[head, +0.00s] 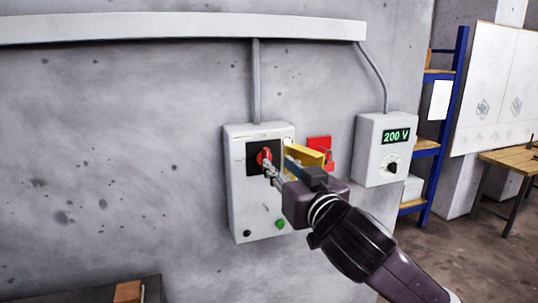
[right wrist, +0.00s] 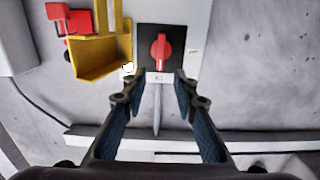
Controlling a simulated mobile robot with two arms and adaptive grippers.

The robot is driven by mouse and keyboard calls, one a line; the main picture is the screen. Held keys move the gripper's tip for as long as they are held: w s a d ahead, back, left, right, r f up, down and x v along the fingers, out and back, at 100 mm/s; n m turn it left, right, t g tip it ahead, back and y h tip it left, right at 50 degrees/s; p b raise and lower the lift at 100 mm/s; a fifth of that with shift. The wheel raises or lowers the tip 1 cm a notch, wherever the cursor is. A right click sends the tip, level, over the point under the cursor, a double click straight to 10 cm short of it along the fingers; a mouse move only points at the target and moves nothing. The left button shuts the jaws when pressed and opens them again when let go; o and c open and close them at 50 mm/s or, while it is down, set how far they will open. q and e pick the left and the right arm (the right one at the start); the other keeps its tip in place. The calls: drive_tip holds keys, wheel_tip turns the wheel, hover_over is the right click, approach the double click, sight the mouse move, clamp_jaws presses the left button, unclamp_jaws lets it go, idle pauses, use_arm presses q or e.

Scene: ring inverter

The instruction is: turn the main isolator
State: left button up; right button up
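The main isolator is a red rotary handle (head: 264,156) on a black square plate on the front of a grey wall box (head: 243,195). In the right wrist view the red handle (right wrist: 161,50) stands vertical on its black plate (right wrist: 178,33). My right gripper (head: 267,168) is at the isolator, partly covering the box in the head view. In the right wrist view the right gripper (right wrist: 160,77) is open, its fingertips apart on either side of a small white label just short of the handle. Contact with the handle cannot be told. My left gripper is not in view.
A yellow bracket (head: 304,154) and a red padlock-like piece (head: 320,143) sit right beside the isolator. A green button (head: 280,224) and a black one are lower on the box. A second box (head: 370,160) reads 200 V. A wooden block (head: 127,291) lies at bottom left.

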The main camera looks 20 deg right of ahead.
sight(268, 151)
drive_tip(key=w, duration=0.2)
drive_tip(key=w+p, duration=0.1)
drive_tip(key=w, duration=0.2)
drive_tip(key=w+p, duration=0.1)
drive_tip(key=w, duration=0.1)
drive_tip(key=shift+w+a+r, duration=0.15)
drive_tip(key=shift+w+r, duration=0.15)
drive_tip(key=shift+c, duration=0.4)
clamp_jaws()
